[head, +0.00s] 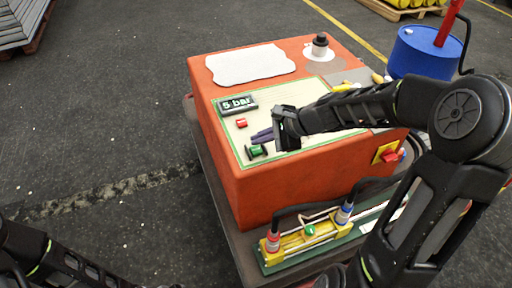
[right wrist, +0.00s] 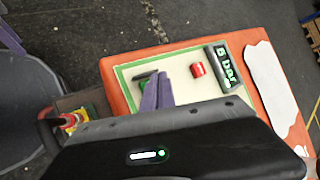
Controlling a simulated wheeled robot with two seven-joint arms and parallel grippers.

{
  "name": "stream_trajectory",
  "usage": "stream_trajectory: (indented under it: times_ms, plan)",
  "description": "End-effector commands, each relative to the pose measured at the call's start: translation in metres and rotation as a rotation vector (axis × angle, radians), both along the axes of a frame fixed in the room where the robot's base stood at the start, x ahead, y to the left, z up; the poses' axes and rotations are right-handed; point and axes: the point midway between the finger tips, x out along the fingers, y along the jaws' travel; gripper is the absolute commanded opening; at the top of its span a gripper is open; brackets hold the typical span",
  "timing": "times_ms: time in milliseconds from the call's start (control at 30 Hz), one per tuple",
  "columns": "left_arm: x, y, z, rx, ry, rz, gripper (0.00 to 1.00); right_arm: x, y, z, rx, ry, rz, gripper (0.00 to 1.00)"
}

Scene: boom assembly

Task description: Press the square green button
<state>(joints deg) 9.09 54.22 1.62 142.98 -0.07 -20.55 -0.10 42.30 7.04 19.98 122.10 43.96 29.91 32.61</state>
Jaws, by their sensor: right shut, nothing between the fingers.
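A green button (head: 258,150) with a dark part beside it sits at the near left corner of the cream panel (head: 290,100) on the orange box. My right gripper (head: 262,135) is shut and empty, its purple fingers over the panel just beyond the green button in the head view. In the right wrist view, the purple fingers (right wrist: 158,90) partly cover the green button (right wrist: 143,79). I cannot tell whether they touch it. A red button (head: 241,123) sits close by on the panel. Only part of my left arm shows at lower left; its gripper is out of frame.
The orange box (head: 210,150) stands on a cart. A "5 bar" display (head: 237,104) is on the panel. A yellow valve unit (head: 308,235) with a round green button is in front. A blue drum (head: 422,52) stands behind at right.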

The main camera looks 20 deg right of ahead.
Motion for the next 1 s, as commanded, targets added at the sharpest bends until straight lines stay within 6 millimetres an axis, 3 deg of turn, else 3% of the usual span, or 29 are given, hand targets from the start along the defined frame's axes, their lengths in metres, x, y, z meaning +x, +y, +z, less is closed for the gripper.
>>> stream_trajectory:
  times_ms: [400,1000]
  plan:
    - [0.000,0.000,0.038,0.000,0.000,0.000,0.52,0.000,0.000,0.043,-0.001,-0.001,0.001,0.00]
    - [0.000,0.000,0.039,0.000,0.000,0.000,0.52,0.000,0.000,0.044,0.000,0.000,0.000,0.00]
